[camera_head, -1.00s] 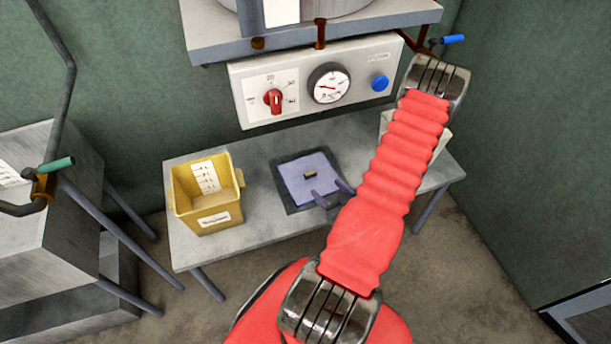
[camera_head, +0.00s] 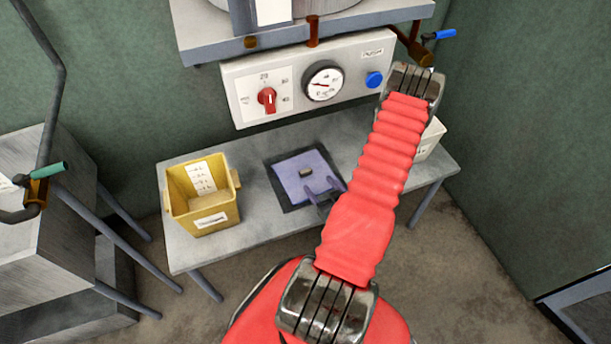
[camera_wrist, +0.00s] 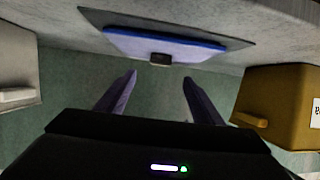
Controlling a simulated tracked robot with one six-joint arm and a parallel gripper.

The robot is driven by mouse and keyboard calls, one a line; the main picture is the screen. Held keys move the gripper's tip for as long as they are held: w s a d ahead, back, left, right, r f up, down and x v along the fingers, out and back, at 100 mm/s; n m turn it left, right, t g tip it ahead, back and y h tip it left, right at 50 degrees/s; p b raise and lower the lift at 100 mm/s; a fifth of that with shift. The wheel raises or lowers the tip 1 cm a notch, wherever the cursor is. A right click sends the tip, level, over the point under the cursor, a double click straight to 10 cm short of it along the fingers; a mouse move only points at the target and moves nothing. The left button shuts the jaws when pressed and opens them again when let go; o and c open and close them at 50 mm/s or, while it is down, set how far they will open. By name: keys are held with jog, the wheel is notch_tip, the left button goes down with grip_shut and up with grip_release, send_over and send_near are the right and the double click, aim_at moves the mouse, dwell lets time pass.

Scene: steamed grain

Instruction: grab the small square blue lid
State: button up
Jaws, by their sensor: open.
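The small square blue lid (camera_head: 293,185) lies flat on a dark square mat (camera_head: 275,167) on the low grey table, with a small dark knob (camera_head: 306,172) at its centre. In the wrist view the lid (camera_wrist: 165,46) is seen nearly edge-on at the top, and its knob (camera_wrist: 160,59) shows just beyond the fingertips. My gripper (camera_head: 321,186) is at the lid's lower right side in the head view. Its two purple fingers (camera_wrist: 160,76) are apart and empty, with the knob lined up between them. I cannot tell its exact height above the lid.
A yellow bin (camera_head: 206,212) stands left of the mat. A white bin (camera_head: 432,138) stands at the right, partly hidden by my arm. A control panel (camera_head: 345,78) with a red knob, gauge and blue button hangs behind, under a shelf (camera_head: 200,46).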

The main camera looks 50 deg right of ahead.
aim_at(307, 172)
jog(key=shift+x, duration=2.5)
jog(key=shift+w, duration=0.1)
jog(key=shift+x, duration=2.5)
jog(key=shift+f, duration=0.1)
jog(key=shift+c, duration=0.5)
jog(key=c, duration=1.2)
